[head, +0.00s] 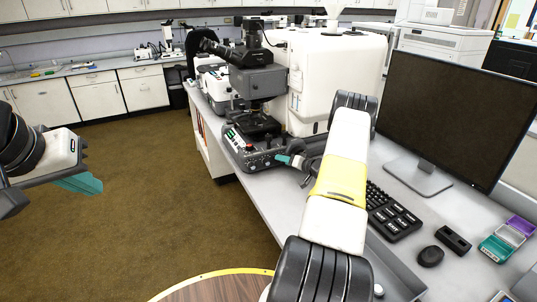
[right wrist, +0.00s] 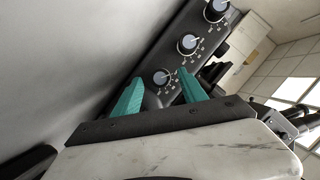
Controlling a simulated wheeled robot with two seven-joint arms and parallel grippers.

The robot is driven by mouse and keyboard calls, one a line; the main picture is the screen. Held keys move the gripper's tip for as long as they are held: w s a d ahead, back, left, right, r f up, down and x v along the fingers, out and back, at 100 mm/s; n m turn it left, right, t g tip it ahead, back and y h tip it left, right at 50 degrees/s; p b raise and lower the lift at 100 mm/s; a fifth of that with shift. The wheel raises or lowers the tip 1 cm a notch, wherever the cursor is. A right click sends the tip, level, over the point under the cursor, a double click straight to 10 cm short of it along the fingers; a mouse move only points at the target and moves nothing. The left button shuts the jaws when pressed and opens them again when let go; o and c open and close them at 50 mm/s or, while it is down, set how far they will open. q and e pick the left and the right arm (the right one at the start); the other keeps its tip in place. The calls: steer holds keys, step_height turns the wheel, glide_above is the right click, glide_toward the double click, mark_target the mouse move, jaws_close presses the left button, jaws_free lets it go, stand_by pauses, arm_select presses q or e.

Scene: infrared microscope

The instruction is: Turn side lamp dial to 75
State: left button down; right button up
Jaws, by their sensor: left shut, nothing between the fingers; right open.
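The infrared microscope (head: 258,95) stands on the bench, with a dark control panel (head: 258,160) at its base. In the right wrist view the panel shows black dials with pale caps: a near dial (right wrist: 162,77), a middle dial (right wrist: 188,43) and a far dial (right wrist: 216,10). I cannot read which is the side lamp dial or its setting. My right gripper (right wrist: 158,88) is open, its teal fingers to either side of the near dial in the picture; contact is not clear. It also shows at the panel in the head view (head: 288,160). My left gripper (head: 82,184) is shut and empty, over the floor.
A monitor (head: 455,110), keyboard (head: 392,212), mouse (head: 431,256) and small coloured boxes (head: 509,238) are on the bench to the right. A round wooden stool or table top (head: 215,288) is at the bottom. The floor at left is clear.

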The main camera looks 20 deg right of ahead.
steer(key=shift+c, duration=0.2)
jaws_close()
steer(key=shift+d+f+m+y, duration=0.1)
steer(key=shift+d+m+y, duration=0.15)
steer(key=shift+m, duration=0.45)
steer(key=m+t+y, duration=0.1)
steer(key=m, duration=0.2)
steer(key=shift+f+y, duration=0.1)
steer(key=shift+y, duration=0.25)
steer(key=shift+o, duration=0.2)
jaws_free()
steer(key=shift+v, duration=3.9)
